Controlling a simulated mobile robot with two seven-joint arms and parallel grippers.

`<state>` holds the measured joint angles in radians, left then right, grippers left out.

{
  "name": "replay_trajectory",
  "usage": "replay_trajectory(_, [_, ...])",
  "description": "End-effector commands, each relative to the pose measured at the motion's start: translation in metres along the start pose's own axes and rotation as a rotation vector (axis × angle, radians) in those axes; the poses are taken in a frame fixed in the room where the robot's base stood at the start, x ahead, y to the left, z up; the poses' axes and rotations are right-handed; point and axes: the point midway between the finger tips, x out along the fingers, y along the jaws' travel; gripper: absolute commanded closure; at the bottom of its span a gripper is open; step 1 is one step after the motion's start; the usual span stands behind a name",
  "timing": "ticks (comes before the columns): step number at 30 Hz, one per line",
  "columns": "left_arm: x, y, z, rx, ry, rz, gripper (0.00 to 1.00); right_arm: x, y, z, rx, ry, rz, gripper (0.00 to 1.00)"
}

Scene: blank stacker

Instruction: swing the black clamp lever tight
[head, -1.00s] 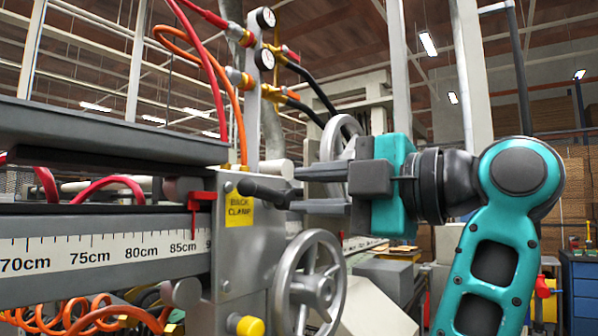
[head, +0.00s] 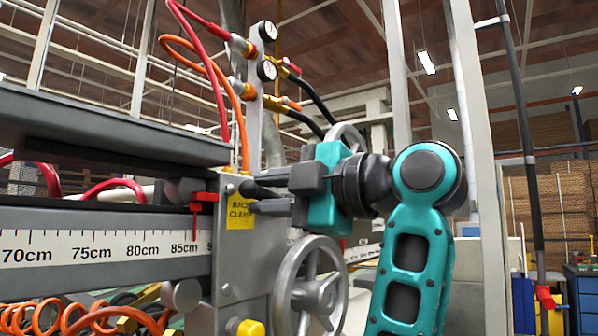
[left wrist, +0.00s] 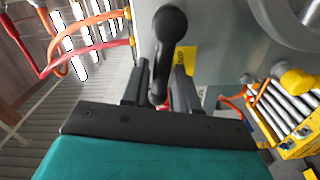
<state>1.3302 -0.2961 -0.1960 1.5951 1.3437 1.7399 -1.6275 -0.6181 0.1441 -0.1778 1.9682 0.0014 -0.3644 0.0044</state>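The black clamp lever (head: 252,190) sticks out to the right from the grey clamp block (head: 232,262), above the yellow "BACK CLAMP" label (head: 240,214). My left gripper (head: 262,195) points left at it, with one finger above and one below the lever. In the left wrist view the lever (left wrist: 169,28) runs down from its round pivot end between the two fingertips (left wrist: 161,72). Small gaps seem to show beside it, so the gripper looks open around the lever, not closed on it. My right gripper is not in view.
A grey handwheel (head: 313,290) sits just below my left gripper, and a yellow knob (head: 246,327) is lower left. A ruler rail (head: 100,245) runs left. Red and orange hoses and gauges (head: 267,70) rise behind the clamp.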

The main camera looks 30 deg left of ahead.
Motion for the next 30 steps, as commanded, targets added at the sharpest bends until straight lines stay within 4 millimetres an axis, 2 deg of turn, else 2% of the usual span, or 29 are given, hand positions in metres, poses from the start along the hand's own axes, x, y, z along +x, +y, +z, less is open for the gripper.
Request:
replay_trajectory(1, [-0.001, 0.009, -0.002, 0.067, 0.004, 0.004, 0.71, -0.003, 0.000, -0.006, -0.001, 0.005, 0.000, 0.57])
replay_trajectory(4, [-0.001, 0.016, -0.001, 0.204, 0.005, 0.004, 0.71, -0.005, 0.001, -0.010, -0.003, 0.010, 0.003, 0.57])
replay_trajectory(12, [-0.002, 0.033, 0.007, 0.553, 0.001, 0.002, 0.71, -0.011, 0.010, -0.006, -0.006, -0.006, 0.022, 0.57])
replay_trajectory(30, [-0.002, 0.046, 0.019, 0.893, -0.001, 0.004, 0.71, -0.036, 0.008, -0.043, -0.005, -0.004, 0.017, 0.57])
